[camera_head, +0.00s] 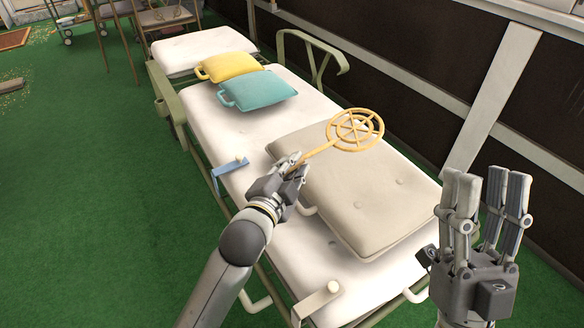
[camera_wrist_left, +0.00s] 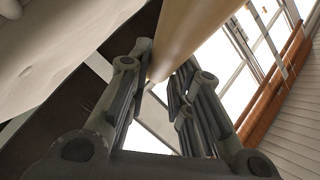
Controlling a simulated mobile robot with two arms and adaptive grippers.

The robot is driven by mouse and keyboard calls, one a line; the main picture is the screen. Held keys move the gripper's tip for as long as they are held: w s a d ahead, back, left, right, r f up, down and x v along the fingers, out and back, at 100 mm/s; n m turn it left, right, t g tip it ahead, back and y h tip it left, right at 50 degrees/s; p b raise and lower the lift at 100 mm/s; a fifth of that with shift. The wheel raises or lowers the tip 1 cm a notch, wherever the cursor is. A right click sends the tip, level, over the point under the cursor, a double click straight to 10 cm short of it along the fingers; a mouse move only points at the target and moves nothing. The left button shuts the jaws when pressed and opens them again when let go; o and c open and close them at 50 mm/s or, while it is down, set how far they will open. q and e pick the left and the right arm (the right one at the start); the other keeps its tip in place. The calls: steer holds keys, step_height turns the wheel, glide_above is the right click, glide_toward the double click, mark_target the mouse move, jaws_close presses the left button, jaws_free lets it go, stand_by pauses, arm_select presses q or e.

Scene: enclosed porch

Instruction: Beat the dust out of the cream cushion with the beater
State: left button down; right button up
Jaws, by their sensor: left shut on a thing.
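The cream cushion (camera_head: 350,185) lies flat on the near part of a white padded lounger. The yellow beater (camera_head: 355,130) has a round lattice head, which is over the cushion's far right edge. My left gripper (camera_head: 297,167) is shut on the beater's handle, at the cushion's left side. In the left wrist view the tan handle (camera_wrist_left: 195,35) runs up from between the fingers (camera_wrist_left: 160,85). I cannot tell whether the head touches the cushion. My right gripper (camera_head: 490,190) is open and empty, fingers up, right of the cushion.
A teal cushion (camera_head: 258,90) and a yellow cushion (camera_head: 228,67) lie farther back on the white lounger (camera_head: 205,125). A blue bracket (camera_head: 230,166) is on its left edge. A dark wall (camera_head: 420,60) runs along the right.

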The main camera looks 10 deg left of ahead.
arm_select(q)
step_height(320, 180, down, 6)
steer(key=f+m+g+p, duration=0.1)
steer(key=g+p, duration=0.1)
steer(key=p, duration=0.1)
step_height(320, 180, up, 7)
steer(key=shift+n+t+p, duration=0.4)
steer(key=shift+t+p, duration=0.6)
steer(key=shift+p, duration=0.05)
steer(key=shift+r, duration=0.2)
arm_select(e)
steer(key=w+f+g+h, duration=0.2)
steer(key=f+g, duration=0.4)
steer(key=f, duration=0.3)
steer(key=w+f+g+h, duration=0.3)
steer(key=w+f+g, duration=0.2)
steer(key=f, duration=0.5)
steer(key=d+g, duration=0.1)
steer(key=g, duration=0.1)
steer(key=shift+f+g, duration=0.3)
